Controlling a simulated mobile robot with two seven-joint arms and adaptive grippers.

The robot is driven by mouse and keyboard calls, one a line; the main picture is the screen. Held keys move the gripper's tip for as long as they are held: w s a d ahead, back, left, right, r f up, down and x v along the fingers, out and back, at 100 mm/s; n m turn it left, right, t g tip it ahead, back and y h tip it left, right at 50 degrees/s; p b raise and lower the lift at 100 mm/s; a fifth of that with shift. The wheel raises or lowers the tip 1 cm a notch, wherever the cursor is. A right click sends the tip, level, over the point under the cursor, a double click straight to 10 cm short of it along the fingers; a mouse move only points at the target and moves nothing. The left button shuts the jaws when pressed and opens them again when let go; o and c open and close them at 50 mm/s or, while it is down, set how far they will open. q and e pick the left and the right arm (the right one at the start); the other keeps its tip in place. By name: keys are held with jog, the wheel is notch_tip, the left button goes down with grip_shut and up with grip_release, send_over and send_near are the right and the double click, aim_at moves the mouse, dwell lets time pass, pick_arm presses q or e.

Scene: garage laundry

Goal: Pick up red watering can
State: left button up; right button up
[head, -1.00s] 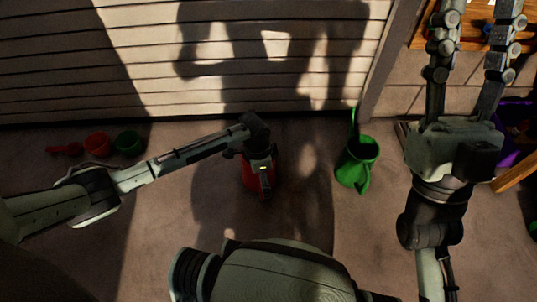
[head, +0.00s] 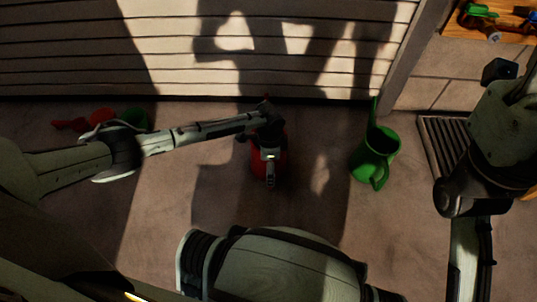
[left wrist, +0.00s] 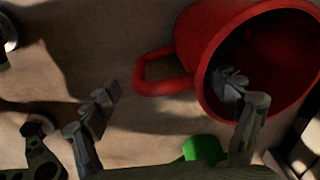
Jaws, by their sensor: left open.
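The red watering can (head: 257,166) stands on the floor near the middle of the head view, mostly hidden under my left gripper (head: 269,172). In the left wrist view the red can (left wrist: 200,40) fills the upper right, with its dark mouth toward the camera and its loop handle (left wrist: 148,72) at its left. My left gripper (left wrist: 170,100) is open. One finger is left of the handle; the other overlaps the can's mouth, and I cannot tell how deep it reaches.
A green watering can (head: 376,154) stands to the right of the red one. A slatted wall (head: 170,50) closes the back. A wooden surface with items (head: 465,30) is at upper right.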

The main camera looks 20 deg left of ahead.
pick_arm(q)
jog(key=c, duration=1.8)
jog(key=shift+r, duration=0.1)
jog(key=shift+c, duration=0.2)
